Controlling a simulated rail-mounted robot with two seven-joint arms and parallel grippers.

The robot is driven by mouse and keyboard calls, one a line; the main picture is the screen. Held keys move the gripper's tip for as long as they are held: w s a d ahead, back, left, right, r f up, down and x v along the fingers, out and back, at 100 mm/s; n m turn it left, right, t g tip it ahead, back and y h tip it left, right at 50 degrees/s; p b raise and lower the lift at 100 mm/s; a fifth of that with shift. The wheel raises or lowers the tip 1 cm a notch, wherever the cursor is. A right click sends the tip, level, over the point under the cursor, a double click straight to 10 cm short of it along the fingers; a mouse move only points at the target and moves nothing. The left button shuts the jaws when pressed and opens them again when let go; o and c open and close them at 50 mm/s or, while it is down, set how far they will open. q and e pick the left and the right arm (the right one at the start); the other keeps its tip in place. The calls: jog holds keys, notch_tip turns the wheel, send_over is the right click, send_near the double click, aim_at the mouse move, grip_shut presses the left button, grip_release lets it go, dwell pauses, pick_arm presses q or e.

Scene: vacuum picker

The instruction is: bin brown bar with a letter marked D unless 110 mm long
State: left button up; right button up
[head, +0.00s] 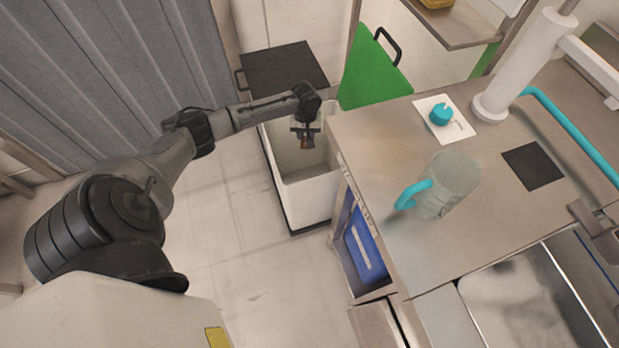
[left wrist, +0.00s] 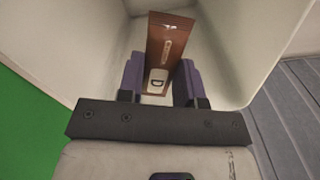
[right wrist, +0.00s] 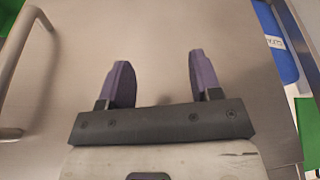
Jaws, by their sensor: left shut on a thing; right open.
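A brown bar (left wrist: 166,45) with a white label bearing the letter D shows in the left wrist view. My left gripper (left wrist: 160,82) is shut on it, with a purple finger on each side. In the head view my left gripper (head: 305,131) holds the bar (head: 307,142) over the opening of a white bin (head: 308,197). The bin's pale walls surround the bar in the left wrist view. My right gripper (right wrist: 160,80) is open and empty in the right wrist view, in front of a plain metal surface. It does not show in the head view.
A steel worktop (head: 385,140) stands right of the bin, carrying a clear jug (head: 455,180) with a turquoise handle and a turquoise knob (head: 441,114). A black lid (head: 284,68) and a green panel (head: 370,75) are behind the bin. A blue box (head: 362,245) sits under the worktop.

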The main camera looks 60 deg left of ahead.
pick_arm(q)
jog(key=o, duration=1.1)
jog(key=shift+c, duration=0.2)
jog(key=shift+r, duration=0.1)
notch_tip(320, 180, up, 14)
jog(key=p, duration=0.7)
